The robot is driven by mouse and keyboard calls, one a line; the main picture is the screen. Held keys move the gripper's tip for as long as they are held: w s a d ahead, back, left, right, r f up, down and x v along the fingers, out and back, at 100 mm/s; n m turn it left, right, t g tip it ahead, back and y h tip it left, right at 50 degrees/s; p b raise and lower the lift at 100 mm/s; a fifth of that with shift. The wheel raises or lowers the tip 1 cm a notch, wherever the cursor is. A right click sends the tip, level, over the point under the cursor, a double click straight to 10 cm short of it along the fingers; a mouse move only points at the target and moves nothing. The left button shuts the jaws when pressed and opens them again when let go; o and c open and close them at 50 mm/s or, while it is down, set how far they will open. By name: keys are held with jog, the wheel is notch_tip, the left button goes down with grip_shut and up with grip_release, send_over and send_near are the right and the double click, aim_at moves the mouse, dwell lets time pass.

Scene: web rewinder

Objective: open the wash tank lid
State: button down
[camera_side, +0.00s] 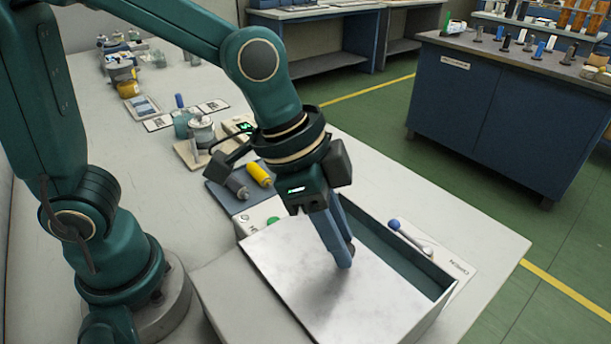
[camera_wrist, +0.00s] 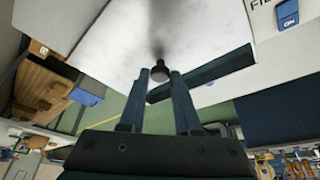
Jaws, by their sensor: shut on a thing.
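The wash tank lid (camera_side: 310,290) is a flat pale metal plate lying over the tank (camera_side: 438,318). A strip of the tank's dark teal inside (camera_side: 385,240) shows along the right side, beyond the lid's edge. My gripper (camera_side: 345,262) points down at the lid near that edge. In the wrist view my fingers (camera_wrist: 165,78) are shut on a dark round knob (camera_wrist: 159,68) against the pale lid (camera_wrist: 110,40). In the side view the fingers hide most of the knob.
A blue-tipped lever (camera_side: 394,225) lies on a white plate right of the tank. A blue tray (camera_side: 225,198) with a yellow cylinder (camera_side: 259,174) and a grey one (camera_side: 237,187) sits behind it. A green button (camera_side: 272,220) is close by.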

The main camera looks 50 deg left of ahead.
aim_at(311, 290)
jog(key=s, duration=0.6)
jog(key=shift+s+r, duration=0.1)
jog(key=shift+s, duration=0.1)
jog(key=c, duration=0.6)
grip_release()
jog(key=shift+v, duration=2.55)
